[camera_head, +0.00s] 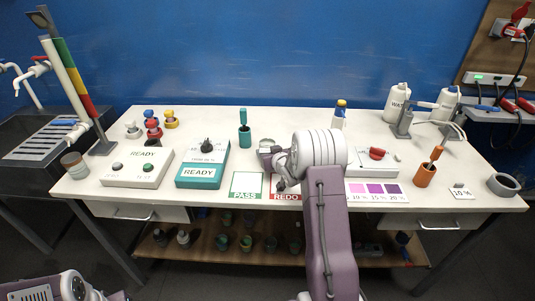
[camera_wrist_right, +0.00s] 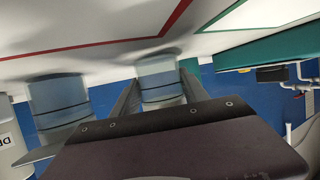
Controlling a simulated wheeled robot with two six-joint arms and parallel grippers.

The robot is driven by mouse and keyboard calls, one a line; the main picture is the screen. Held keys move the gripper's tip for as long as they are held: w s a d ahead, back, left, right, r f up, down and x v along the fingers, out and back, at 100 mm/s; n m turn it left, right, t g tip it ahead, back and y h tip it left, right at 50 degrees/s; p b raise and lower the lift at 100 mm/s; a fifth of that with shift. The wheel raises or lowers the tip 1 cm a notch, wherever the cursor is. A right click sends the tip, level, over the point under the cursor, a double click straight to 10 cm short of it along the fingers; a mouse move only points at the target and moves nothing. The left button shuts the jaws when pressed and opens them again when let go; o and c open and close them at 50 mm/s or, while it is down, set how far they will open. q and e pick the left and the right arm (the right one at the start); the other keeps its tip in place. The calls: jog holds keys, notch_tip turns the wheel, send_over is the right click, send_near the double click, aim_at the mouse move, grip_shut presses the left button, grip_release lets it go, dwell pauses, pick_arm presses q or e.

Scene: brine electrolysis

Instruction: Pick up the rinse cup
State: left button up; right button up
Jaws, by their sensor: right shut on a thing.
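My right gripper (camera_wrist_right: 158,100) is shut on a clear grey cup with a dark line around it, which I take as the rinse cup (camera_wrist_right: 160,76). One finger is on each side of it in the right wrist view. A similar clear cup (camera_wrist_right: 58,100) stands apart to the left there. In the head view, my right arm reaches over the bench and the gripper (camera_head: 281,184) is largely hidden by its own wrist, near the red REDO card (camera_head: 287,196). A piece of clear glassware (camera_head: 268,151) shows just behind it. My left gripper is not clearly in view.
The white bench (camera_head: 210,122) carries a green PASS card (camera_head: 246,185), a teal READY box (camera_head: 203,166) and a white READY box (camera_head: 137,168). A teal holder (camera_head: 245,136) stands behind. White bottles (camera_head: 397,102) stand at the right.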

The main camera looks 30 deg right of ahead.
aim_at(267, 139)
jog(key=shift+r, duration=0.1)
jog(key=shift+r, duration=0.3)
jog(key=r, duration=0.2)
jog(key=r+p, duration=0.1)
jog(key=r, duration=0.1)
jog(key=shift+s+d, duration=0.3)
jog(key=shift+d, duration=0.1)
jog(key=s+d+r+p, duration=0.1)
jog(key=s+d+r, duration=0.3)
jog(key=s, duration=0.1)
jog(key=s+d+r+p, duration=0.1)
jog(key=s+d+r, duration=0.1)
jog(key=shift+s+d+p, duration=0.1)
jog(key=shift+s+p, duration=0.2)
jog(key=shift+s, duration=0.05)
jog(key=shift+s+d+r, duration=0.1)
jog(key=shift+s+d, duration=0.2)
jog(key=shift+s, duration=0.05)
